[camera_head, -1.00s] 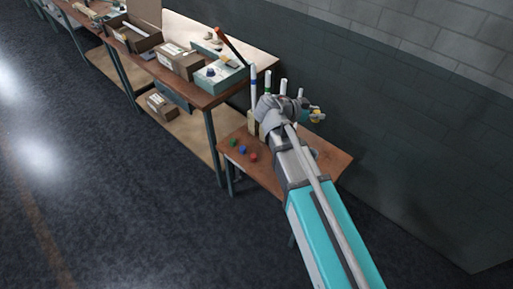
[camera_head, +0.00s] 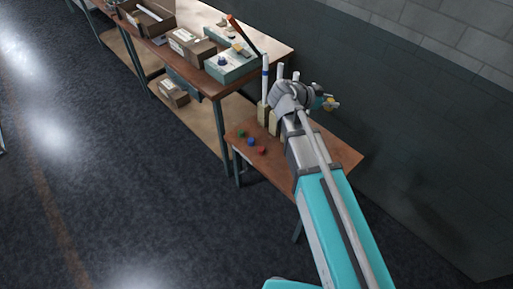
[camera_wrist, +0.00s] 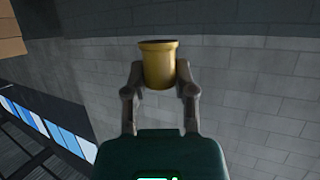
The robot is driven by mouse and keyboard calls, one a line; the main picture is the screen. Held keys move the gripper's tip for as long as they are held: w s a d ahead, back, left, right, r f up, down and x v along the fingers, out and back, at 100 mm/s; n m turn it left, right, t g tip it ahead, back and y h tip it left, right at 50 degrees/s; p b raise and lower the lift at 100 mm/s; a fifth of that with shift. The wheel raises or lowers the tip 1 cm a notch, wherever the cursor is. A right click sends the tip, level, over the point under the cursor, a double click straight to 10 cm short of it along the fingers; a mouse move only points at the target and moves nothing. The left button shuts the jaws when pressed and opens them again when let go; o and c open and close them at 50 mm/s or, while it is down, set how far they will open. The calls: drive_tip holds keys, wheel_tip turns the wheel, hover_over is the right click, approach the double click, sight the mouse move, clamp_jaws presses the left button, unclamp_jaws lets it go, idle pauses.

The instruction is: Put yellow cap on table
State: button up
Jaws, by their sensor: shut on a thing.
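The yellow cap (camera_wrist: 160,66) is clamped between the fingers of my gripper (camera_wrist: 160,78) in the wrist view, with its wider rim at the top. In the head view the yellow cap (camera_head: 331,104) shows small at the end of my gripper (camera_head: 324,102), in front of the dark wall. My gripper is shut on the cap and held above the far right part of the small wooden table (camera_head: 335,157). Green (camera_head: 241,133), blue (camera_head: 250,141) and red (camera_head: 262,150) caps lie on the table's left part. My arm hides part of the table.
Upright white tubes (camera_head: 265,80) in tan holders (camera_head: 262,115) stand at the table's back, left of my gripper. A taller workbench (camera_head: 215,88) with cardboard boxes (camera_head: 191,47) and a teal box (camera_head: 231,67) adjoins on the left. The wall (camera_head: 400,130) is behind.

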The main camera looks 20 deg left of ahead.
drive_tip(key=s+a+f+n+t+y+b, duration=0.1)
drive_tip(key=s+a+f+b, duration=0.1)
drive_tip(key=a+f+b, duration=0.6)
drive_tip(key=s+a+f+n+t+y+b, duration=0.1)
drive_tip(key=a+f+b, duration=0.7)
drive_tip(key=f+b, duration=0.9)
drive_tip(key=s+a+f+n+t+y+b, duration=0.1)
drive_tip(key=s+a+f+b, duration=0.3)
drive_tip(key=a+f+b, duration=0.4)
drive_tip(key=shift+f+n+y+b, duration=0.8)
drive_tip(key=shift+f+n+b, duration=0.1)
drive_tip(key=shift+f+b, duration=1.8)
drive_tip(key=b+x, duration=0.2)
drive_tip(key=x, duration=0.2)
drive_tip(key=f+b+x, duration=0.1)
drive_tip(key=b+x, duration=0.2)
drive_tip(key=x, duration=0.2)
drive_tip(key=a+f+b+x, duration=0.1)
drive_tip(key=b+x, duration=0.2)
drive_tip(key=x, duration=0.2)
drive_tip(key=shift+s+f, duration=0.3)
drive_tip(key=shift+w+d+f+b, duration=0.2)
drive_tip(key=shift+w+f+b, duration=0.25)
drive_tip(key=shift+w, duration=0.05)
